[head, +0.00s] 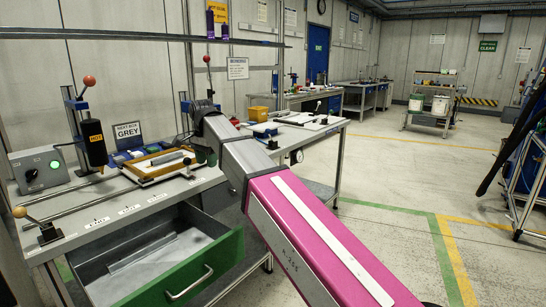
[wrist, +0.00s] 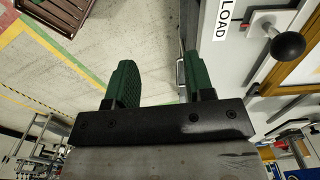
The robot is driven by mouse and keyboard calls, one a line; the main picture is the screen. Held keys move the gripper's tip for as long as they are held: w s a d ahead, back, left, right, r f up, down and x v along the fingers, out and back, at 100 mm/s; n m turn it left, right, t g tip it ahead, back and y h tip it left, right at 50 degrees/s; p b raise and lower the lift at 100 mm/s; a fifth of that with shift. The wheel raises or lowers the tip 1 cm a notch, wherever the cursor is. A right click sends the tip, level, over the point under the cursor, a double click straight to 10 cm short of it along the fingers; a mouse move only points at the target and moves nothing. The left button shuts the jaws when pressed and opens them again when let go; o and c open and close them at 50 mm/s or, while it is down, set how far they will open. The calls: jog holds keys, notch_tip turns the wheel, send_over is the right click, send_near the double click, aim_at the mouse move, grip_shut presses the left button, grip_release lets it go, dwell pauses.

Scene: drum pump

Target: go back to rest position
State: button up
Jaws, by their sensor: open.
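My gripper (wrist: 160,80) shows in the wrist view with its two dark green fingers apart. Nothing is between them; floor and the bench's edge show in the gap. In the head view my arm reaches from the lower right to the front of the workbench (head: 75,215), and its end largely hides the gripper (head: 206,157). It is by the bench's front edge, right of a wooden-framed tray (head: 145,178). In the wrist view a black ball knob (wrist: 288,46) and a LOAD label (wrist: 222,20) lie to the right of the fingers, apart from them.
A green-fronted drawer (head: 190,278) stands open below the bench. Red-knobbed levers, a black HOT cylinder (head: 94,143) and a control box (head: 40,168) stand on the bench. A shelf (head: 120,33) runs above. Open floor (head: 400,165) lies to the right; a rack (head: 525,180) stands at far right.

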jog(key=s+d+f+n, duration=0.2)
jog(key=d+f+n, duration=0.3)
jog(key=d+f, duration=2.5)
jog(key=s+d+f+n, duration=0.2)
jog(key=s+d+f, duration=0.6)
jog(key=d+f, duration=0.2)
jog(key=shift+s+d, duration=0.2)
jog(key=shift+d, duration=1.1)
jog(key=shift+c, duration=0.5)
